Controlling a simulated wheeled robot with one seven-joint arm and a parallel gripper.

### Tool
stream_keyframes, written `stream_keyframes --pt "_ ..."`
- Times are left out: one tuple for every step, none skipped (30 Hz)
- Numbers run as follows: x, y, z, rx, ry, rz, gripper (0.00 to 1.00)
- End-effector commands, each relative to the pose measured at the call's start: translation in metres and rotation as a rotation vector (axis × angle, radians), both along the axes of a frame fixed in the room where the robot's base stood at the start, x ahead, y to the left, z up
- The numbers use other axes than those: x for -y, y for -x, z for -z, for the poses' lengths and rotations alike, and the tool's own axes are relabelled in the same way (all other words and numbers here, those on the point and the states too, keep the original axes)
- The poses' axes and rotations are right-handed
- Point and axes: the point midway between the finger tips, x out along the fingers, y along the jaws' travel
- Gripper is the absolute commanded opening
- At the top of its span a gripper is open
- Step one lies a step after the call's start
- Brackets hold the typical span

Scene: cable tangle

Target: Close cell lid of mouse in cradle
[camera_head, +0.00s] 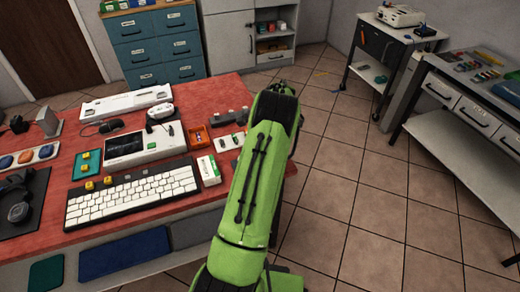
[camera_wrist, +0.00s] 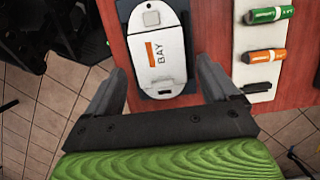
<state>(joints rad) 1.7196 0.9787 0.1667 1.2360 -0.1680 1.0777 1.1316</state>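In the wrist view, the white mouse (camera_wrist: 149,18) lies in a dark cradle (camera_wrist: 124,10) on the red table. A white cell lid (camera_wrist: 165,60) with an orange stripe and the word BAY shows on its near part. I cannot tell whether the lid sits fully flush. My gripper (camera_wrist: 160,85) is open, with one finger on each side of the cradle's near end. Nothing is between the fingertips except the view of the lid and cradle beyond. In the head view my green arm hides the gripper, and I cannot make out the cradle.
A white holder with a green cell (camera_wrist: 268,14) and an orange cell (camera_wrist: 263,56) lies right of the cradle.

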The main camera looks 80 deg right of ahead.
Motion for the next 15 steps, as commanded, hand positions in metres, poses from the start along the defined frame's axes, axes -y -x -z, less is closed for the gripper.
stream_keyframes --pt "0.000 0.000 0.000 -0.001 0.001 0.001 0.87" --pt "0.000 0.001 0.000 -0.001 0.002 0.001 0.87" --pt "0.001 0.001 -0.001 -0.001 0.002 0.002 0.87" --pt "0.001 0.001 -0.001 -0.001 0.002 0.002 0.87" --pt "0.001 0.001 -0.001 -0.001 0.004 0.003 0.87" --pt "0.001 0.001 -0.002 -0.001 0.004 0.003 0.87" --pt "0.002 0.002 -0.004 -0.001 0.004 0.003 0.87" --pt "0.002 0.002 -0.007 -0.001 0.006 0.003 0.87" --pt "0.003 0.004 -0.013 -0.002 0.007 0.003 0.87" --pt "0.004 0.005 -0.019 -0.002 0.007 0.003 0.87" --pt "0.005 0.006 -0.026 -0.001 0.009 0.004 0.87" --pt "0.007 0.009 -0.037 0.000 0.009 0.003 0.87" --pt "0.008 0.010 -0.045 -0.001 0.010 0.003 0.87" --pt "0.009 0.012 -0.054 -0.001 0.010 0.003 0.87" --pt "0.010 0.015 -0.065 -0.001 0.009 0.004 0.87"
